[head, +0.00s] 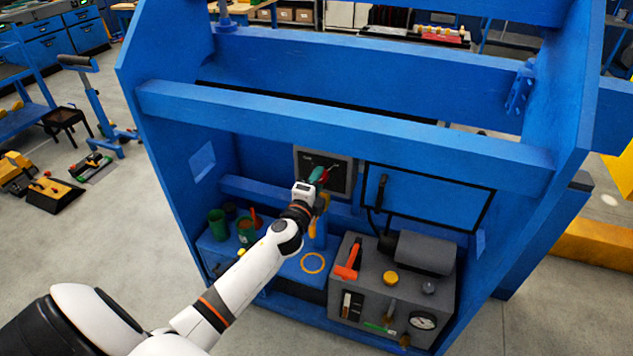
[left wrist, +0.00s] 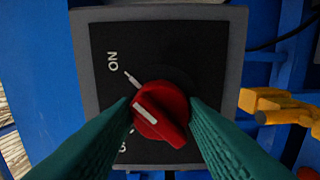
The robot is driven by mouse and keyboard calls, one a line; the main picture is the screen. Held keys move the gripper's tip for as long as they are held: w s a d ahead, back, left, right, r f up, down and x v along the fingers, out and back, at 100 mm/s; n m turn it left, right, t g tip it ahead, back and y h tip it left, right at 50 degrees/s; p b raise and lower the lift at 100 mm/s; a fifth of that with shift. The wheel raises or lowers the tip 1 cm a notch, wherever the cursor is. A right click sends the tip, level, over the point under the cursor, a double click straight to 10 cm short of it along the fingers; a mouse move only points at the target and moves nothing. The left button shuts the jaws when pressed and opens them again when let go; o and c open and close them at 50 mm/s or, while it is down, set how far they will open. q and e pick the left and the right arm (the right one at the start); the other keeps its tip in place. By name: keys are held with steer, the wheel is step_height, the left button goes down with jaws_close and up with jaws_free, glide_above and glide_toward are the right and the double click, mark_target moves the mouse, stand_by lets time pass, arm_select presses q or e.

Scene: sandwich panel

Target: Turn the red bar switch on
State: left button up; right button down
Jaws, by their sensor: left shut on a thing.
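The red bar switch (left wrist: 160,115) sits on a black plate (left wrist: 200,55) with a grey frame. An ON label and a white tick show at its upper left. A second tick and label at lower left are partly hidden by a finger. The bar is slanted, and its white line points up and left, towards the ON side; I cannot tell if it lines up exactly with the tick. My left gripper (left wrist: 160,118) is shut on the switch, a teal finger on each side. In the head view my left gripper (head: 319,177) reaches the switch plate (head: 345,165).
Blue beams (head: 340,130) of the frame cross above my left arm. A grey box (head: 395,290) with an orange-red handle and a gauge stands at the right. Green cups (head: 246,231) stand at the left. A yellow part (left wrist: 275,107) shows right of the plate.

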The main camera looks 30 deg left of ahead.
arm_select(q)
steer(key=o, duration=1)
steer(key=shift+c, duration=0.2)
steer(key=b+v, duration=0.2)
steer(key=v, duration=1)
steer(key=shift+f, duration=0.2)
steer(key=s+d+f+n+g+h, duration=0.1)
steer(key=s+f+n+g, duration=0.3)
steer(key=f, duration=1.3)
steer(key=s+d+f+n+g+h, duration=0.15)
steer(key=s+f+g, duration=0.35)
steer(key=f, duration=1.1)
steer(key=s+d+f+n+g, duration=0.2)
steer(key=s+f, duration=0.4)
steer(key=s, duration=0.4)
steer(key=s+d+f+n+g+h, duration=0.1)
steer(key=s+d+f+n+g, duration=0.2)
steer(key=s+f, duration=0.4)
steer(key=s+d+f+n+g+h, duration=0.1)
steer(key=s+f, duration=0.6)
steer(key=s, duration=0.8)
steer(key=shift+d+n+g, duration=0.7)
steer(key=shift+d+n, duration=0.05)
steer(key=shift+d, duration=0.5)
